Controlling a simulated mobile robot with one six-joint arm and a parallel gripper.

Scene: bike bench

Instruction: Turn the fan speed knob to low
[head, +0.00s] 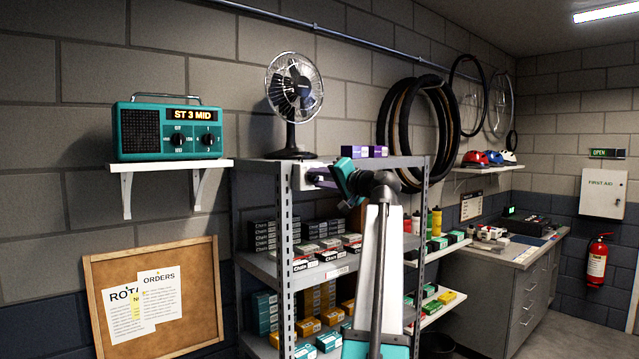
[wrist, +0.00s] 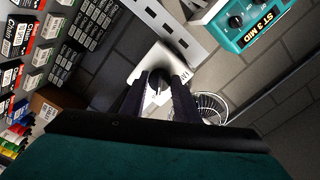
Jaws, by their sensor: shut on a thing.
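The fan speed knob (wrist: 157,86) is a dark round knob on a white control box (wrist: 148,62). A small pale mark shows on it, but I cannot read its setting. My gripper (wrist: 160,80) is shut on the knob, one dark finger on each side. In the head view, the white box (head: 303,177) sits at the top front corner of the metal shelving, and my gripper (head: 314,178) reaches it from the right and hides the knob. The black desk fan (head: 293,88) stands on the shelf top; its cage (wrist: 210,104) also shows in the wrist view.
The shelving (head: 285,235) holds several small boxes below my gripper. Purple boxes (head: 365,152) lie on its top. A teal radio (head: 168,131) showing "ST 3 MID" stands on a wall shelf at left. A cork board (head: 190,252) leans below it.

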